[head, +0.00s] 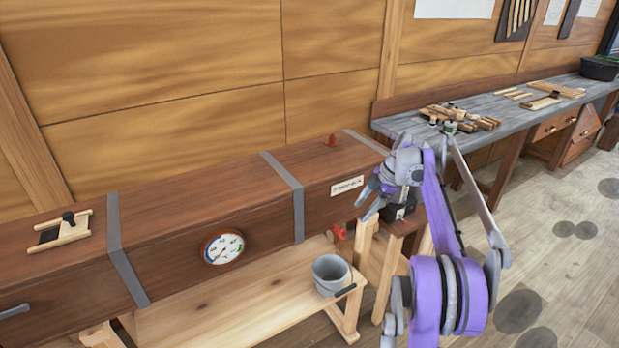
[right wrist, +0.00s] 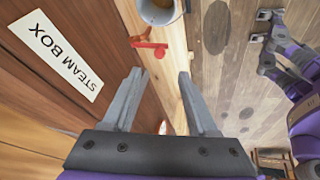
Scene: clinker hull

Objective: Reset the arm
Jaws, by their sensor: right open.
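My right gripper (head: 368,200) is in front of the right end of the long brown wooden steam box (head: 240,206). In the right wrist view the right gripper (right wrist: 158,95) has its two grey fingers spread apart with nothing between them. A red valve handle (right wrist: 148,44) shows beyond the fingers, apart from them; it also shows in the head view (head: 337,232), just left of and below the gripper. The white STEAM BOX label (right wrist: 57,56) lies to the left of the fingers. My left gripper is not in view.
A grey bucket (head: 331,273) stands on the wooden bench (head: 215,308) below the box. A round gauge (head: 222,247) is on the box front. A grey-topped workbench (head: 510,115) with wood pieces runs along the wall. Floor at the right is open.

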